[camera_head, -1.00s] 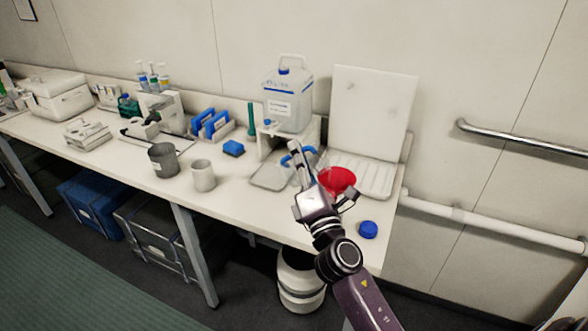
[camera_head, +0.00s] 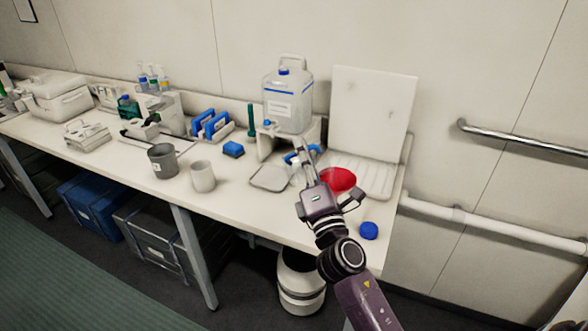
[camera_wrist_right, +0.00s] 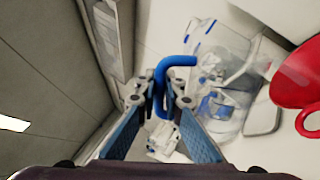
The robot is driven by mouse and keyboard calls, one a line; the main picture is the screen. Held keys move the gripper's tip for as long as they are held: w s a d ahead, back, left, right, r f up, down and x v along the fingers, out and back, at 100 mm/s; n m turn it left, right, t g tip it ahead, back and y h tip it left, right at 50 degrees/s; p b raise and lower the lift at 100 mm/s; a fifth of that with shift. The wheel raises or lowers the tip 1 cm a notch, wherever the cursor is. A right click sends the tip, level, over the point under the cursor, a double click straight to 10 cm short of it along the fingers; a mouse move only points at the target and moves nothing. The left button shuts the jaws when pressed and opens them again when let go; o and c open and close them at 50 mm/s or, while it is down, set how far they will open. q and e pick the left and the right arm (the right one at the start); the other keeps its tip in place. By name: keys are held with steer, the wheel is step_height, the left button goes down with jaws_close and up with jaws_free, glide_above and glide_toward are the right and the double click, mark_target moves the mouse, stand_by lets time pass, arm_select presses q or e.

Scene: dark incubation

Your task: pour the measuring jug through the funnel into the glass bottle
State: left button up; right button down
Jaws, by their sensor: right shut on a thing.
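My right gripper (camera_head: 307,160) is shut on the blue handle (camera_wrist_right: 178,62) of the clear measuring jug. The jug (camera_wrist_right: 228,75) is see-through, and in the head view it is mostly hidden behind my gripper. I cannot tell its exact tilt or how much liquid it holds. The red funnel (camera_head: 340,180) is just right of my gripper in the head view and close beside the jug in the right wrist view (camera_wrist_right: 298,85). The glass bottle cannot be made out. My left gripper is not in view.
A blue cap (camera_head: 369,230) lies at the bench's front right. A large jerrycan (camera_head: 288,100) stands on a riser behind my gripper, beside a white drying rack (camera_head: 372,120). A flat tray (camera_head: 270,178), a white cup (camera_head: 203,176) and a grey beaker (camera_head: 163,161) stand to the left.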

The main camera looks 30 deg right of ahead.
mark_target(317, 146)
stand_by(0.5)
steer(key=shift+s+d+r+m+h+b, duration=0.25)
steer(key=shift+d+m+h+b, duration=0.15)
steer(key=shift+d+m, duration=0.25)
steer(key=shift+m, duration=0.25)
steer(key=shift+s+d+r+m+h, duration=0.15)
steer(key=shift+d+m+h, duration=0.3)
steer(key=shift+m, duration=0.15)
steer(key=shift+d+b, duration=0.1)
steer(key=shift+b, duration=0.2)
steer(key=shift+s+d+r+m+h, duration=0.1)
steer(key=shift+d+m+h, duration=0.2)
steer(key=shift+m, duration=0.3)
steer(key=shift+r, duration=0.1)
steer(key=shift+d+m, duration=0.1)
steer(key=shift+m, duration=0.2)
steer(key=shift+s+d+r+m+h+b, duration=0.2)
steer(key=shift+d+m+h+b, duration=0.2)
steer(key=shift+m, duration=0.2)
